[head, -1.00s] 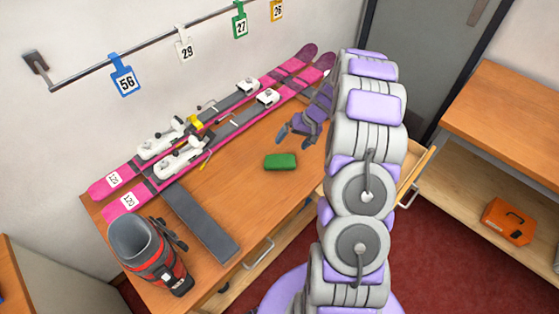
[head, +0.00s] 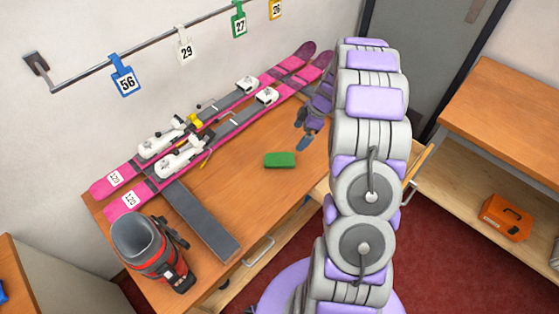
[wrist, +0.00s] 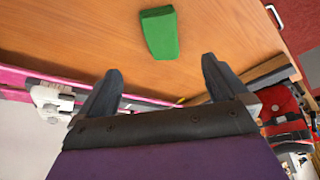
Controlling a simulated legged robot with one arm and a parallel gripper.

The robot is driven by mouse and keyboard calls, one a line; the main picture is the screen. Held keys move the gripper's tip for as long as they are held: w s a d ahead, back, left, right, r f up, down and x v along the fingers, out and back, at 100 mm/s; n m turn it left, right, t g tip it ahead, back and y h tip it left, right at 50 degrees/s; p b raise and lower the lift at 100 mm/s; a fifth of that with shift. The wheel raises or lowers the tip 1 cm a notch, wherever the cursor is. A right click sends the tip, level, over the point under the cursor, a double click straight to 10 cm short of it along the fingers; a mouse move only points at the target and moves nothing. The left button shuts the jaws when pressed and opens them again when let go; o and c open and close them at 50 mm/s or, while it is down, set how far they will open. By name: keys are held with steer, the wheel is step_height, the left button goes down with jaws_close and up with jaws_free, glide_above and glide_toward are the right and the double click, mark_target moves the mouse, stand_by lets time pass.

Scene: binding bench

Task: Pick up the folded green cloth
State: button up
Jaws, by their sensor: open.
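The folded green cloth (head: 280,160) lies flat on the wooden bench, in front of the pink skis. My gripper (head: 302,133) is above the bench, to the right of the cloth and slightly higher in the head view, partly hidden by my arm. In the wrist view the cloth (wrist: 160,33) lies beyond the two dark fingertips (wrist: 160,66), roughly midway between them. The fingers are spread apart with nothing between them, and they do not touch the cloth.
Pink skis (head: 230,118) with white bindings lie along the back of the bench (head: 235,185). A grey strip (head: 205,220) and a grey and red boot (head: 150,255) are at the left. Numbered tags hang on a rail (head: 150,47). The bench around the cloth is clear.

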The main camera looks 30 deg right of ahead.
mark_target(284, 158)
steer(key=b+x, duration=0.2)
steer(key=x, duration=1.2)
steer(key=shift+b, duration=0.3)
steer(key=shift+c, duration=0.4)
steer(key=c, duration=1.1)
steer(key=shift+r, duration=0.1)
steer(key=shift+w+r, duration=0.1)
steer(key=shift+r, duration=0.75)
step_height(284, 158, up, 2)
steer(key=shift+a+r+p, duration=0.1)
steer(key=shift+p, duration=0.45)
steer(key=s+a, duration=0.1)
steer(key=s, duration=0.4)
steer(key=s+a, duration=0.2)
steer(key=s, duration=0.3)
steer(key=s+a+r+p, duration=0.1)
steer(key=s, duration=0.4)
steer(key=shift+s+a, duration=0.2)
steer(key=shift+a, duration=0.15)
